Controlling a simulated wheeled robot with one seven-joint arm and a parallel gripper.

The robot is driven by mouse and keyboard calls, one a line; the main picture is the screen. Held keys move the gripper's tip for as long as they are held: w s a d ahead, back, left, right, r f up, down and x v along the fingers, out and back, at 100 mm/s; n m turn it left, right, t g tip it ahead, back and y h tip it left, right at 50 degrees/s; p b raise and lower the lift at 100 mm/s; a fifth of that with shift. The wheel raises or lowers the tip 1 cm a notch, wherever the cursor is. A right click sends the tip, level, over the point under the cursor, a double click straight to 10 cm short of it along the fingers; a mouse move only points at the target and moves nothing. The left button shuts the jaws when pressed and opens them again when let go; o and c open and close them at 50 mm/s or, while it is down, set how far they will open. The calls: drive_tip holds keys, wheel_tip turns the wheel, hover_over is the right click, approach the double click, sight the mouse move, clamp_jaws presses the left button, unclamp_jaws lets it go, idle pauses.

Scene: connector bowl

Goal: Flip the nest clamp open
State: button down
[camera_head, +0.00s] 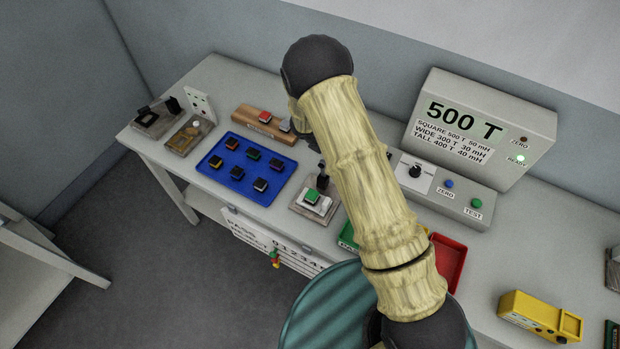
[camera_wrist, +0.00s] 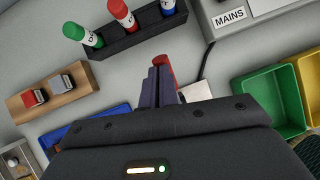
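The nest (camera_head: 314,203) is a small pale plate near the table's front edge, right of the blue tray, with a green-topped part (camera_head: 312,196) on it. A dark upright piece (camera_head: 322,181) at its back looks like part of the clamp; my arm partly covers this area. In the wrist view my gripper (camera_wrist: 159,72) has its two dark fingers together. A red bar (camera_wrist: 166,69), possibly the clamp handle, shows just behind and right of the fingertips; I cannot tell whether they touch. A white block (camera_wrist: 197,91) is right of the fingers. The gripper is hidden in the head view.
The blue tray (camera_head: 218,178) holds several connectors. A wooden block (camera_wrist: 28,105) carries red and grey parts. A black rack (camera_wrist: 133,39) holds three markers ahead of the fingers. Green (camera_wrist: 265,97) and yellow bins lie right. The tester (camera_head: 476,128) reads 500 T.

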drive_tip(key=shift+d+f, duration=0.1)
drive_tip(key=shift+d, duration=0.05)
wheel_tip(320, 180, up, 13)
drive_tip(key=w+a, duration=0.1)
drive_tip(key=a, duration=0.1)
drive_tip(key=shift+a, duration=0.15)
idle(0.3)
drive_tip(key=shift+w, duration=0.15)
drive_tip(key=shift+a, duration=0.1)
